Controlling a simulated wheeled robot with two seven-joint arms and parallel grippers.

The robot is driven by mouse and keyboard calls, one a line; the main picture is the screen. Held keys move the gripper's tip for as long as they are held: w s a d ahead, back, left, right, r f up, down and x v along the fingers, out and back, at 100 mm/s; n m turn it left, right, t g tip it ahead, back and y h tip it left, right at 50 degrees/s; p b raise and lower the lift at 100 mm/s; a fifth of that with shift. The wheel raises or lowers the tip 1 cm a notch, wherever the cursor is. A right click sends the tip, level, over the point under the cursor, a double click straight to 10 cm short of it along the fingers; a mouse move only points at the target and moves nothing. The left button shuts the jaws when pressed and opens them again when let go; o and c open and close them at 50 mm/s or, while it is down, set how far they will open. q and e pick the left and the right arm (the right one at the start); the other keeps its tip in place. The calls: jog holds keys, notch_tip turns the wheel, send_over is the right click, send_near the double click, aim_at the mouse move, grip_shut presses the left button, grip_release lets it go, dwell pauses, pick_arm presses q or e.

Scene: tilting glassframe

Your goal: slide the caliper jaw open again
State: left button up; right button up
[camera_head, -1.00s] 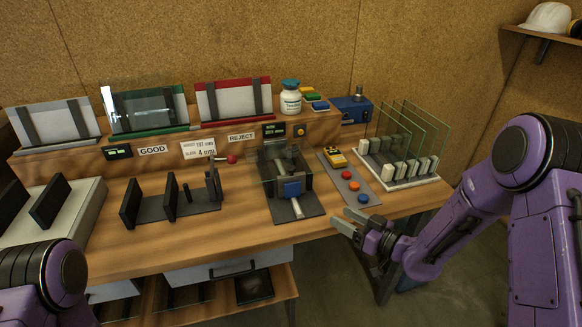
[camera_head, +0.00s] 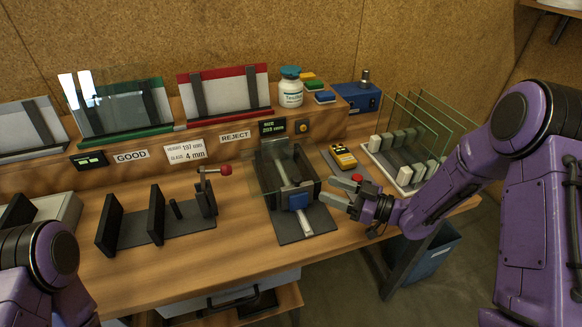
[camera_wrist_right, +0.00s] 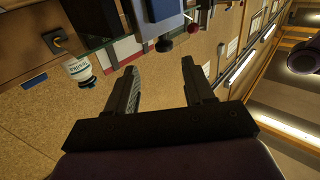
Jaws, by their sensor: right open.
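The caliper (camera_head: 281,176) stands on a dark base plate (camera_head: 305,226) at the front middle of the bench, in a dark open-topped housing. Its blue sliding jaw (camera_head: 297,200) sits on the pale rail near the front end. My right gripper (camera_head: 339,192) is open and empty, just right of the blue jaw and apart from it. Its two open fingers also show in the right wrist view (camera_wrist_right: 158,85), with nothing between them. Of my left arm only a purple link shows at the lower left; the left gripper is out of view.
A yellow device (camera_head: 343,156) and a red button (camera_head: 357,178) lie just behind my right gripper. A glass rack (camera_head: 400,180) stands to the right. A fixture with dark uprights (camera_head: 157,215) and a red-knobbed lever (camera_head: 226,170) is to the left. The bench front is clear.

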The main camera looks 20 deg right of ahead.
aim_at(297, 178)
jog(key=p+x, duration=0.1)
jog(key=x, duration=0.4)
jog(key=p+x, duration=0.2)
jog(key=x, duration=0.3)
jog(key=shift+s+a+r, duration=0.15)
jog(key=shift+a+r, duration=0.05)
jog(key=shift+a, duration=0.05)
grip_shut()
